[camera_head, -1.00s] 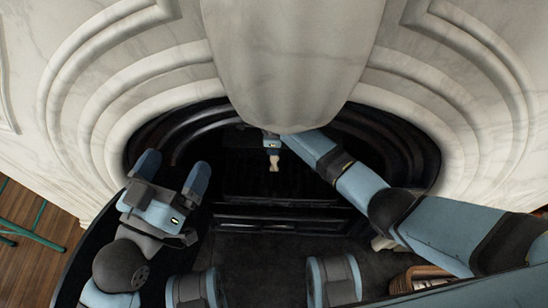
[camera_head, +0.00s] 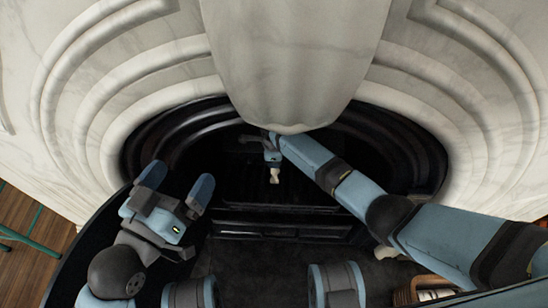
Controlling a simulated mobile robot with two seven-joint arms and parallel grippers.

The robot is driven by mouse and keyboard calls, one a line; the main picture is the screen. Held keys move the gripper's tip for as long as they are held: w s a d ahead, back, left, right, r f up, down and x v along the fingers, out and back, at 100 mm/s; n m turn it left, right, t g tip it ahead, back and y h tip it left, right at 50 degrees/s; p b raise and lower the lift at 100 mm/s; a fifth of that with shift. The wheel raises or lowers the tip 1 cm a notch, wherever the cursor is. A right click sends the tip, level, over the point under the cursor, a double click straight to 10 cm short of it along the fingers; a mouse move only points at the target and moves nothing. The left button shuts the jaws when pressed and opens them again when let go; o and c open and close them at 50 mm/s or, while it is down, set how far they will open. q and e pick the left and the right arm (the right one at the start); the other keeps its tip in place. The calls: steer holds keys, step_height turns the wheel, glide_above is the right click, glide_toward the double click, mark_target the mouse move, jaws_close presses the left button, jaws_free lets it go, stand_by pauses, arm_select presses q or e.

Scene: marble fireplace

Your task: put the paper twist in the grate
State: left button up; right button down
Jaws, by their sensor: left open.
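The paper twist (camera_head: 274,176) is a small pale piece at the tip of my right gripper (camera_head: 273,162), inside the dark fireplace opening. The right gripper looks shut on it, with the pale end sticking out toward the bottom of the picture. The twist shows over the black grate (camera_head: 265,207); I cannot tell whether it touches the grate. The marble overhang hides part of the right wrist. My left gripper (camera_head: 178,181) is open and empty at the left, near the rim of the opening, with its two blue fingers apart.
The marble surround (camera_head: 110,110) curves around the opening, and its bulging front (camera_head: 295,60) hangs over the middle. A basket (camera_head: 430,283) stands at the lower right, partly behind my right arm. A pale thing (camera_head: 385,252) lies near that arm. Dark hearth floor (camera_head: 262,262) is clear in front.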

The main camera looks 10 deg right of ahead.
steer(key=c, duration=0.9)
jaws_free()
steer(key=shift+f, duration=0.1)
steer(key=shift+r, duration=0.2)
arm_select(q)
steer(key=r+p, duration=0.1)
steer(key=r, duration=0.1)
steer(key=r+t+p, duration=0.1)
steer(key=r, duration=0.1)
steer(key=r+t+p, duration=0.1)
steer(key=r+p, duration=0.1)
steer(key=shift+s+a+n, duration=0.15)
steer(key=shift+a+n, duration=0.1)
steer(key=shift+n, duration=0.05)
arm_select(e)
step_height(320, 180, up, 8)
steer(key=shift+r, duration=0.15)
